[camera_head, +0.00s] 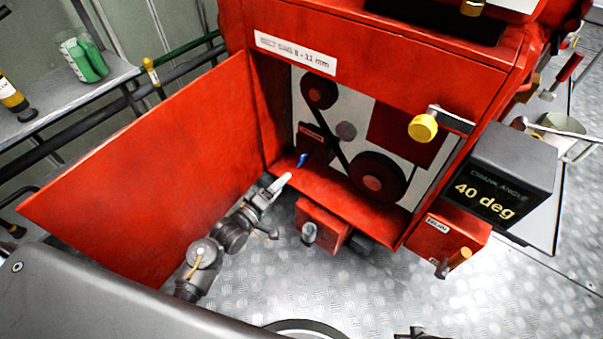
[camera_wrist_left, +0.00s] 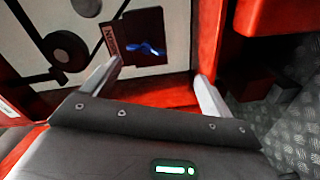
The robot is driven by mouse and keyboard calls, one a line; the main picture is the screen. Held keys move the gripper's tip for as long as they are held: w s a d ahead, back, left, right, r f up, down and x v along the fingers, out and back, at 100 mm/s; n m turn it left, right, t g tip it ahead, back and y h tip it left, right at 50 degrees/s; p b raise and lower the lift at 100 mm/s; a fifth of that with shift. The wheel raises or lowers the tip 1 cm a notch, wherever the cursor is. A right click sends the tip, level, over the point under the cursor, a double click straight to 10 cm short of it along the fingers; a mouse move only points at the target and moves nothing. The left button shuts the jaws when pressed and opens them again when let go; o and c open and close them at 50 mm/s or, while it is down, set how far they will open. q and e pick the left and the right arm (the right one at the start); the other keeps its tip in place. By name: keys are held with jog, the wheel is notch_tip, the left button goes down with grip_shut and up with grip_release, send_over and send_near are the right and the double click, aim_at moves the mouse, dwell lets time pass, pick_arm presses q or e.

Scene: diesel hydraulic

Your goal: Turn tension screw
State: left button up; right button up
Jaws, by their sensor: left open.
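A small blue screw handle (camera_head: 303,159) sits on a dark plate in the lower left of the red machine's open compartment. In the left wrist view the blue handle (camera_wrist_left: 146,49) lies on the dark labelled plate (camera_wrist_left: 136,37), ahead of my fingers and nearer the left one. My left gripper (camera_head: 280,182) is low at the compartment's front edge, short of the blue handle. Its fingers (camera_wrist_left: 160,74) are spread apart in the left wrist view, with nothing between them. My right gripper is not in view.
A belt runs round dark pulleys (camera_head: 378,178) right of the screw. The open red door (camera_head: 150,180) stands left of my arm. A red box (camera_head: 322,225) with a knob sits below the compartment. A yellow-knobbed crank (camera_head: 423,128) and an angle display (camera_head: 497,180) are at right.

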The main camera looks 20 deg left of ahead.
aim_at(299, 163)
pick_arm(q)
jog(key=shift+h, duration=0.3)
jog(key=x, duration=0.3)
jog(key=r+b+x, duration=0.1)
jog(key=x, duration=0.2)
jog(key=r+x, duration=0.1)
jog(key=x, duration=0.3)
jog(key=shift+w+r, duration=0.15)
jog(key=shift+w+d, duration=0.1)
jog(key=shift+w, duration=0.35)
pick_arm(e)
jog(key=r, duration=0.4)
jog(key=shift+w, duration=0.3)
pick_arm(q)
jog(key=c, duration=1)
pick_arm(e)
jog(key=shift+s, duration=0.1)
